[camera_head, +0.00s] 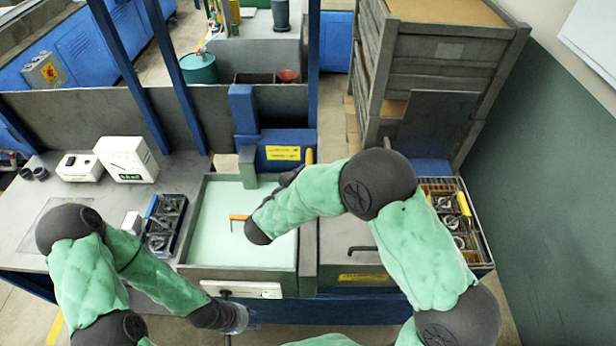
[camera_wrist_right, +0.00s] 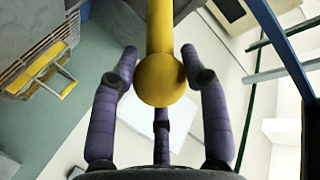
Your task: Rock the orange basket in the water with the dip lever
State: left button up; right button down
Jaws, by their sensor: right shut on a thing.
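The tank (camera_head: 243,274) of pale green water stands in the middle of the head view. A small orange piece (camera_head: 239,217) shows in it beside my right arm; I cannot make out the rest of the orange basket. The yellow dip lever (camera_head: 309,156) stands at the tank's back right; its round knob (camera_wrist_right: 160,80) fills the middle of the right wrist view. My right gripper (camera_wrist_right: 162,88) is shut on this knob, purple fingers around it. In the head view my right forearm mostly hides that gripper. My left gripper (camera_head: 235,318) hangs at the tank's front edge, its fingers unclear.
A blue tray (camera_head: 148,222) of metal parts stands left of the tank. A rack (camera_head: 487,262) with more parts is at the right. White boxes (camera_head: 126,158) stand on the bench at the left. Stacked crates (camera_head: 440,70) rise at the back right.

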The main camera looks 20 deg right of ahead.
jog(key=shift+g+y, duration=0.4)
jog(key=shift+w+d+r+p, duration=0.2)
jog(key=shift+w+r+p, duration=0.3)
jog(key=shift+r+p, duration=0.4)
jog(key=shift+w+d+r+p, duration=0.15)
jog(key=shift+w+r+p, duration=0.35)
jog(key=shift+r+p, duration=0.4)
jog(key=shift+w, duration=0.15)
jog(key=shift+r, duration=0.15)
jog(key=c, duration=0.7)
grip_release()
jog(key=shift+o, duration=0.3)
jog(key=shift+w+d, duration=0.1)
jog(key=shift+f, duration=0.2)
jog(key=shift+s+f, duration=0.1)
jog(key=shift+s, duration=0.1)
